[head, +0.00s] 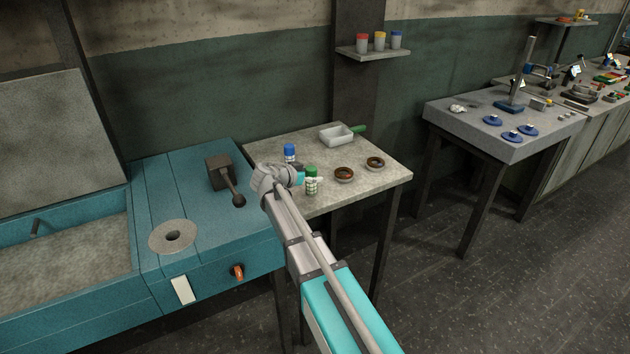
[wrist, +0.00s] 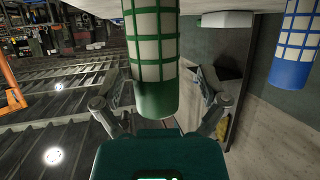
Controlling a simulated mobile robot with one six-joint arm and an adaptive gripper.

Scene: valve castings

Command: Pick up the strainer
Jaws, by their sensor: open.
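A white cylinder with a green grid and green cap (head: 311,183), which looks like a strainer, stands upright on the speckled table (head: 325,205). In the wrist view, which is upside down, this green-grid cylinder (wrist: 153,50) fills the middle. A similar blue-capped cylinder (head: 289,151) stands behind it; it also shows at the right of the wrist view (wrist: 296,45). My gripper (head: 301,176) is at the green-capped cylinder. In the wrist view, the open fingers of my gripper (wrist: 163,90) lie either side of its capped end, with gaps visible.
Two brown rings (head: 344,174) (head: 375,162) lie to the right of the green-capped cylinder. A white tray (head: 335,137) with a green-handled item (head: 358,129) is at the back.

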